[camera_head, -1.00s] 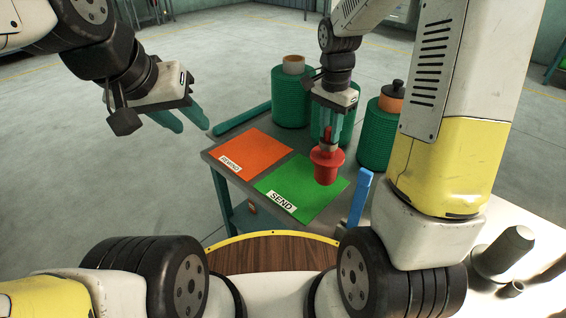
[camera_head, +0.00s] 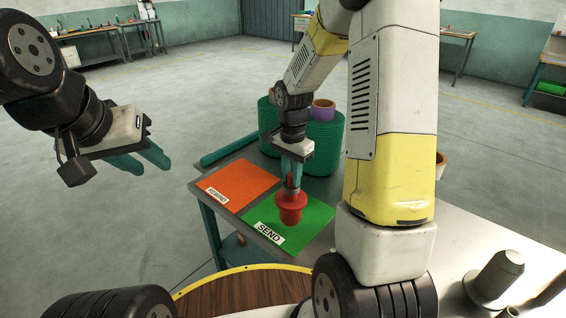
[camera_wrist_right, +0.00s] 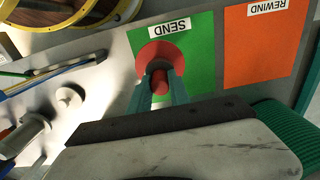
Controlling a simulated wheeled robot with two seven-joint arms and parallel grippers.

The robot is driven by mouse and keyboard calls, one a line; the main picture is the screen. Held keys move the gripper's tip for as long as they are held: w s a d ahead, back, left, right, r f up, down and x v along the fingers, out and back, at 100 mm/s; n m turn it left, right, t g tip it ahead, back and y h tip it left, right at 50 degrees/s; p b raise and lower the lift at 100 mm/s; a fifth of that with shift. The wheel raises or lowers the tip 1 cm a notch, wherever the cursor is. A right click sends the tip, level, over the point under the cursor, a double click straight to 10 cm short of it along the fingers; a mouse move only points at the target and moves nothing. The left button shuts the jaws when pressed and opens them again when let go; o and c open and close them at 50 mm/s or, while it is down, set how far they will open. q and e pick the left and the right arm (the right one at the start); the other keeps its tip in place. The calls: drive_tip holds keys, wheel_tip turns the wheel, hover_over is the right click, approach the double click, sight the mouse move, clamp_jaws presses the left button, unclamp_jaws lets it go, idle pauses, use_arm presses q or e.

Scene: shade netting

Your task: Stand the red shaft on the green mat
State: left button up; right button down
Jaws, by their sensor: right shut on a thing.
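The red shaft (camera_head: 291,209), with a wide round flange, is upright over the middle of the green mat (camera_head: 320,213) labelled SEND. My right gripper (camera_head: 291,180) is shut on its upper part from above. In the right wrist view, the shaft's red flange (camera_wrist_right: 152,57) lies in front of the green mat (camera_wrist_right: 201,50), between the teal fingers (camera_wrist_right: 160,88). I cannot tell whether the shaft's base touches the mat. My left gripper (camera_head: 150,160) is open and empty, left of the table above the floor.
An orange mat (camera_head: 240,187) labelled REWIND lies left of the green mat. Green net rolls (camera_head: 325,150) stand behind, partly hidden by my right arm. Grey cylindrical parts (camera_head: 497,277) stand at the right. Slim tools (camera_wrist_right: 50,75) lie on the table in the wrist view.

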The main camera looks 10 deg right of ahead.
drive_tip(key=w+d+f, duration=0.2)
drive_tip(key=w+f, duration=0.2)
drive_tip(key=w, duration=0.3)
idle(0.5)
drive_tip(key=shift+w+f, duration=0.1)
drive_tip(key=c, duration=1.2)
unclamp_jaws()
drive_tip(key=shift+d, duration=0.1)
